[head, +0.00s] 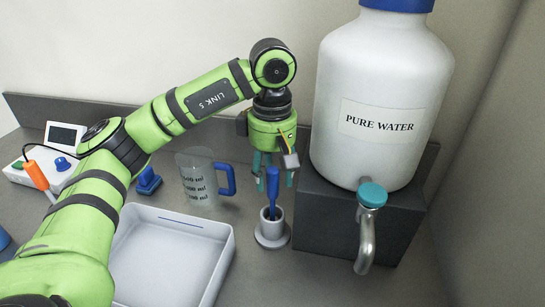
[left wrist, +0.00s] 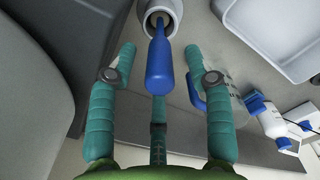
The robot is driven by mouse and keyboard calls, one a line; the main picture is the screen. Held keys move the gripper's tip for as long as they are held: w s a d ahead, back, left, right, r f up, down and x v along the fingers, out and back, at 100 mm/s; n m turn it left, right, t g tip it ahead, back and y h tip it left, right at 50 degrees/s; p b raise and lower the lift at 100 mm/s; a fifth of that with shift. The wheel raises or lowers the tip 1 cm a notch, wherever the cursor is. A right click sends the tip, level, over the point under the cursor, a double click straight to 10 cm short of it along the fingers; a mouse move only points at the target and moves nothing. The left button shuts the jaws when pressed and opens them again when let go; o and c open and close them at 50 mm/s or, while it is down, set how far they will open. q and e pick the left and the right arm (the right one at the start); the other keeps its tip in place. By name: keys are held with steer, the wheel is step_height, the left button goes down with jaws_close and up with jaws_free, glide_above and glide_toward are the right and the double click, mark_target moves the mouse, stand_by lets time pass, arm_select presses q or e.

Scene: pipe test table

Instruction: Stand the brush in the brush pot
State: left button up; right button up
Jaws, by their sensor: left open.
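The blue brush (head: 272,186) stands close to upright, with its lower end inside the mouth of the pale grey brush pot (head: 272,232). In the left wrist view the brush (left wrist: 160,66) points from the pot (left wrist: 172,8) toward my palm. My left gripper (head: 273,180) is open, above the pot and around the upper end of the brush handle. In the left wrist view, gaps show between the handle and both teal side fingers. The brush's bottom inside the pot is mostly hidden. My right gripper is not in view.
A large white water container (head: 375,95) with a metal tap (head: 365,240) stands on a dark block (head: 325,222) close right of the pot. A measuring jug (head: 199,182) and a white tray (head: 172,258) are to the left. A meter (head: 55,150) stands far left.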

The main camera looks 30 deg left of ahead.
arm_select(q)
step_height(320, 180, up, 12)
stand_by(0.5)
steer(key=shift+f, duration=0.2)
